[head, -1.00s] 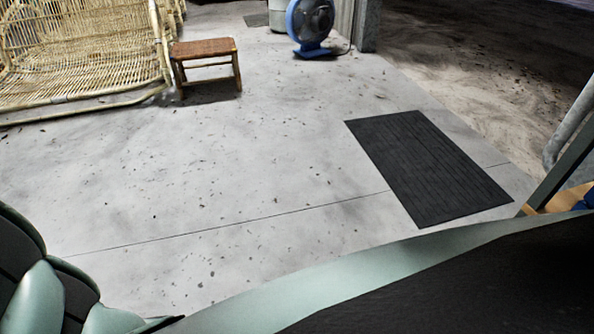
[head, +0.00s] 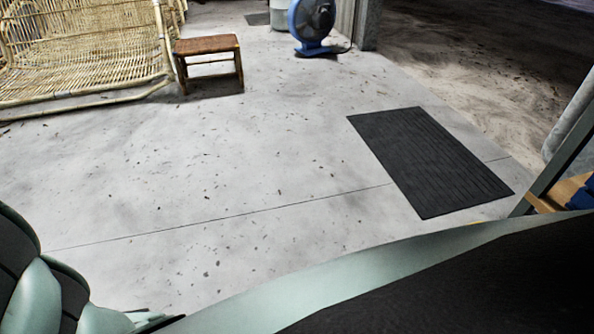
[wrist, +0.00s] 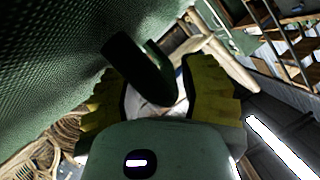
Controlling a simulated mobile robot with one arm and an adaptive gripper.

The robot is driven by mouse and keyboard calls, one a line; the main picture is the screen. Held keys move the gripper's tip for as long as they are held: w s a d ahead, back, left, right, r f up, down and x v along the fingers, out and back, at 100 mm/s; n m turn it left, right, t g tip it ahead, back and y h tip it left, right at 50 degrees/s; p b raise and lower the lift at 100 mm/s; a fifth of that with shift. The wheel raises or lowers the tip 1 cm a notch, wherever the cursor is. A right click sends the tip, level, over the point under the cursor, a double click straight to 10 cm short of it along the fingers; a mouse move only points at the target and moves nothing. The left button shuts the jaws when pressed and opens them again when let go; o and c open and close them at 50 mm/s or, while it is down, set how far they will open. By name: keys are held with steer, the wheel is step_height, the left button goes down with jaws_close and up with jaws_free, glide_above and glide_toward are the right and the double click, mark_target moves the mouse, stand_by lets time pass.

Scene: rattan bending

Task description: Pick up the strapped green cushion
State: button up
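The green cushion (wrist: 60,60) fills the upper left of the wrist view, close by, with a woven, textured surface. Its dark green strap (wrist: 150,72) stands out as a loop and reaches in between the two yellow fingers. My gripper (wrist: 160,78) has its fingers spread apart, one on each side of the strap. A light gap shows between the strap and the right finger. Whether the left finger touches the strap or cushion I cannot tell. The cushion does not show in the head view.
A rattan bench frame (head: 80,60) and a small stool (head: 207,62) stand at the far left. A blue fan (head: 312,25) is at the back. A black mat (head: 430,160) lies on the open concrete floor. Shelving (wrist: 290,45) shows in the wrist view.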

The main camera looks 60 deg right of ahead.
steer(key=shift+a+r, duration=0.15)
steer(key=shift+a, duration=0.4)
steer(key=c, duration=0.5)
steer(key=shift+c, duration=0.5)
steer(key=shift+d, duration=0.25)
jaws_close()
